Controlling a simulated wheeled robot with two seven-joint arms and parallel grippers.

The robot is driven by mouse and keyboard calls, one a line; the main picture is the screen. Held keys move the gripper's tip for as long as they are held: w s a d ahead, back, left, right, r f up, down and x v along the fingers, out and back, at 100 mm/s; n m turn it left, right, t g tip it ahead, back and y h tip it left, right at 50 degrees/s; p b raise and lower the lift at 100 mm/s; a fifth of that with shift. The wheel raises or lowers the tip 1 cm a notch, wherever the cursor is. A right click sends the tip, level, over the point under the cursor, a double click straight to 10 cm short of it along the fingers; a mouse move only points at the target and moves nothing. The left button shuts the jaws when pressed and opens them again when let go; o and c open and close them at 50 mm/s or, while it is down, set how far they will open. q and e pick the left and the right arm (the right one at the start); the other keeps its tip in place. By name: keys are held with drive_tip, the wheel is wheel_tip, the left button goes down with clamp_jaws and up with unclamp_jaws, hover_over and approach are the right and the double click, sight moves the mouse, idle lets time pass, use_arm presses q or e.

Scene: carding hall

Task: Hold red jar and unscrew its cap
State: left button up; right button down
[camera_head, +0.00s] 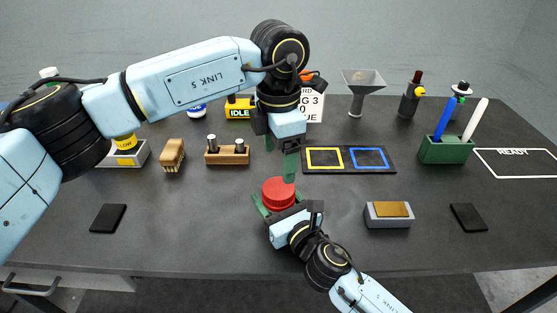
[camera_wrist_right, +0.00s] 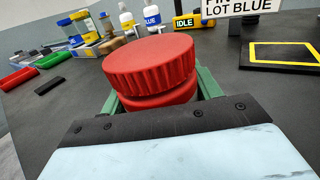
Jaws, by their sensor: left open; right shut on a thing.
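The red jar with its ribbed red cap (camera_head: 278,192) stands on the dark table at the front middle. In the right wrist view the cap (camera_wrist_right: 150,66) sits on the red jar body (camera_wrist_right: 160,97), between green fingers. My right gripper (camera_head: 276,203) is shut on the jar, low around its body. My left gripper (camera_head: 280,158) is open, pointing down above the cap, apart from it. The lower part of the jar is hidden by my right gripper.
A tray with yellow and blue squares (camera_head: 349,160) lies behind to the right. A grey block with a tan top (camera_head: 388,214) is right of the jar. A wooden holder with pegs (camera_head: 227,155) and a brush (camera_head: 172,155) stand behind left.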

sight(279, 188)
use_arm(q)
drive_tip(key=m, duration=0.7)
drive_tip(key=shift+m, duration=0.4)
drive_tip(key=m, duration=0.5)
drive_tip(key=shift+m, duration=0.3)
drive_tip(key=m, duration=0.3)
drive_tip(key=shift+m, duration=0.4)
drive_tip(key=m, duration=0.3)
drive_tip(key=shift+m, duration=0.3)
drive_tip(key=m, duration=0.5)
drive_tip(key=shift+m, duration=0.4)
drive_tip(key=shift+f, duration=4)
